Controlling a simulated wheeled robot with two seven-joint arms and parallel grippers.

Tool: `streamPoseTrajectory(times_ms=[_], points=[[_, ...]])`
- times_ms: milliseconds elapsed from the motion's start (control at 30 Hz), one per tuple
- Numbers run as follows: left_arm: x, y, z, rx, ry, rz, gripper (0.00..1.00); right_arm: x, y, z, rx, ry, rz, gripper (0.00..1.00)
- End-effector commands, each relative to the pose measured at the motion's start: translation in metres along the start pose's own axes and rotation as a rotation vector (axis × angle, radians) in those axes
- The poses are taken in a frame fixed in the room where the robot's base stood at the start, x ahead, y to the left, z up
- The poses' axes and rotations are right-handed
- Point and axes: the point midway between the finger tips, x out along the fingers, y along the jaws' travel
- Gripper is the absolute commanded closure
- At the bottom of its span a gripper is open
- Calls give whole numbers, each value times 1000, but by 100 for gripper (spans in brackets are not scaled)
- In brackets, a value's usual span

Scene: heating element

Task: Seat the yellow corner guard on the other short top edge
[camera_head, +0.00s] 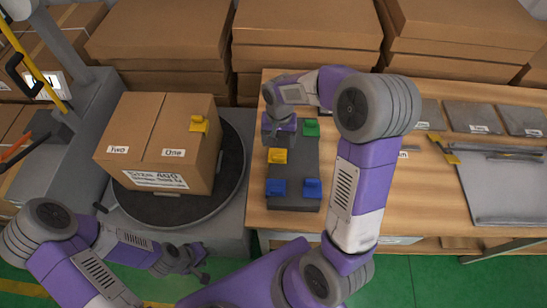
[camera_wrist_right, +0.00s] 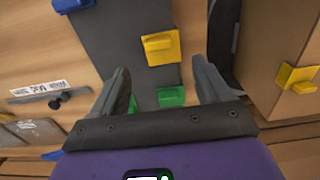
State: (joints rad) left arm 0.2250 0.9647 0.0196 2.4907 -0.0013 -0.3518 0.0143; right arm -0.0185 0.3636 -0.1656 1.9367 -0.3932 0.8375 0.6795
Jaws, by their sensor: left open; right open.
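A yellow corner guard (camera_head: 277,155) sits on the dark grey tray (camera_head: 294,165) on the table. In the right wrist view this yellow guard (camera_wrist_right: 160,48) is just beyond and between my right fingertips. My right gripper (camera_wrist_right: 161,70) is open and above the tray; in the head view it (camera_head: 274,132) is partly hidden by its own wrist. The cardboard box (camera_head: 150,135) has another yellow guard (camera_head: 199,124) on its right short top edge. The left short top edge, beside the "Two" label, is bare. My left gripper (camera_head: 192,265) is open and empty, in front of the box.
The box stands on a round dark turntable (camera_head: 235,160). Stacked cardboard (camera_head: 305,30) lines the back. Grey panels (camera_head: 510,190) lie on the table at right.

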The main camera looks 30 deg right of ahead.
Motion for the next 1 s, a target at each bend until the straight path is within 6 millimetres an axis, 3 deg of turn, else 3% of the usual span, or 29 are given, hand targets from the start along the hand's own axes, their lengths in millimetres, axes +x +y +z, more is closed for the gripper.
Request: streamPoseTrajectory(times_ms=[33,367,633,967,1000], points=[[7,-3,0,0,0,0,57,8,0,0,0,0,0,23],[14,-5,-1,0,0,0,57,38,1,0,0,-1,1,23],[21,-8,-1,0,1,0,57,77,3,-1,-1,-2,1,23],[21,-8,-1,0,1,0,57,84,3,-1,-1,1,-1,23],[21,-8,-1,0,1,0,57,84,3,-1,-1,1,-1,28]])
